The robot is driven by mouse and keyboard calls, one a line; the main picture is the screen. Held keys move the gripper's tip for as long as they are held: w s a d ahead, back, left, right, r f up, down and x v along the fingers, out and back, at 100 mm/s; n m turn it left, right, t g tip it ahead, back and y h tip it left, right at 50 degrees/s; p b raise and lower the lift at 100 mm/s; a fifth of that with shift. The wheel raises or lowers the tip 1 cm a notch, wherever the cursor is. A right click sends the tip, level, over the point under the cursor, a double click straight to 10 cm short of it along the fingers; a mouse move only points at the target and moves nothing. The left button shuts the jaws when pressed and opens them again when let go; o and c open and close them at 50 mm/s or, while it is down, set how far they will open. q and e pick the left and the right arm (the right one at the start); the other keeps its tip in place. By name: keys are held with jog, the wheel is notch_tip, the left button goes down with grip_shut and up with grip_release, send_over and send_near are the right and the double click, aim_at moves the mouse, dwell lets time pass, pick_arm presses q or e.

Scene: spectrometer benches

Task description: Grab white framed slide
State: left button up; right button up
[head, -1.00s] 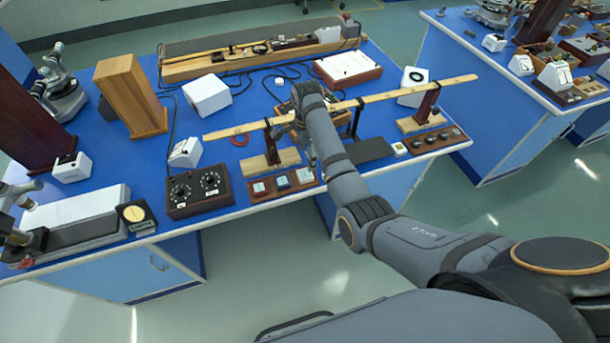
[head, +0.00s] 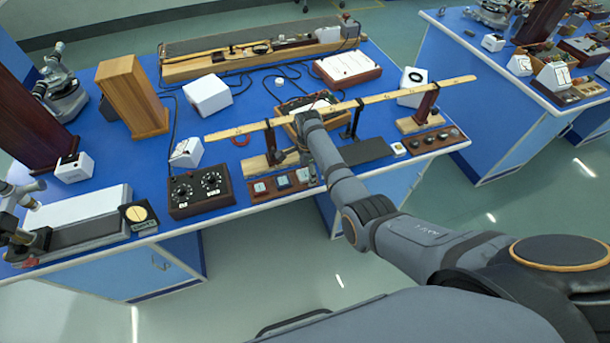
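A small wooden slide tray (head: 268,194) at the front edge of the blue bench holds three small framed slides. The left slide (head: 259,187) and middle slide (head: 282,181) show pale faces. The right slide (head: 303,175) sits close to my gripper. The frame colours are too small to tell apart surely. My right gripper (head: 307,162) points down just behind the tray's right end, below the long wooden bar. Its fingers are small and partly hidden by my forearm, so their opening and any contact are unclear. My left gripper is not in view.
A long wooden bar (head: 400,97) on posts crosses the bench beside my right wrist. A black dial box (head: 200,190) stands left of the tray. A dark pad (head: 366,151) and a dark-knobbed strip (head: 434,140) lie to the right.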

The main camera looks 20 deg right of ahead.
jog(key=c, duration=1)
jog(key=shift+r, duration=0.1)
jog(key=shift+c, duration=0.2)
notch_tip(320, 180, up, 10)
jog(key=shift+b, duration=0.4)
